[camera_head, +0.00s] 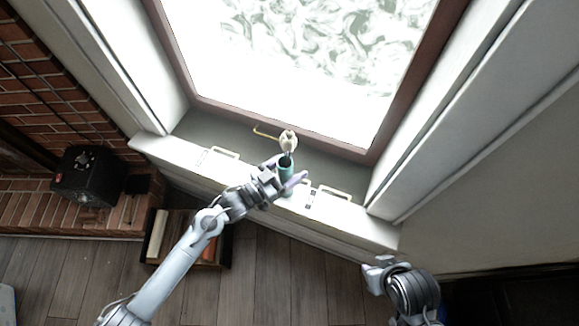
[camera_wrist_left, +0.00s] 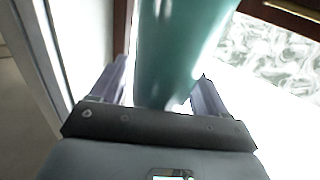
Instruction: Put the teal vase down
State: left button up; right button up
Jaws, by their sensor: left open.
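The teal vase (camera_head: 285,175) stands upright on the window sill with a pale flower in its top. My left gripper (camera_head: 286,175) is at the vase, with a finger on either side of it. In the left wrist view the vase (camera_wrist_left: 178,50) fills the space between the two spread fingers (camera_wrist_left: 165,95). The gripper is open, with gaps showing beside the vase. The vase's base is partly hidden by the gripper in the head view. My right gripper (camera_head: 380,272) is at the lower right, away from the vase; its jaw state is unclear.
The white window sill (camera_head: 170,150) runs below a bright window (camera_head: 310,60) with a brown frame. Metal handles (camera_head: 334,193) lie along it. A black box (camera_head: 88,175) sits on the brick hearth at left. A low book box (camera_head: 185,240) stands on the wooden floor.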

pick_arm(q)
jog(key=s+a+n+g+y+p, duration=0.1)
jog(key=s+a+n+g+y, duration=0.2)
jog(key=s+a+y, duration=0.4)
jog(key=s+a+n+g+y, duration=0.4)
jog(key=s+a+y, duration=0.3)
jog(key=s+a, duration=0.8)
jog(key=s+n, duration=0.1)
jog(key=s, duration=0.4)
jog(key=shift+s+a+f+p, duration=0.2)
jog(key=shift+s+a+p, duration=0.1)
jog(key=shift+s+p, duration=0.05)
notch_tip(320, 180, up, 37)
jog(key=p, duration=3.6)
jog(key=shift+f+p, duration=0.2)
jog(key=shift+p, duration=0.15)
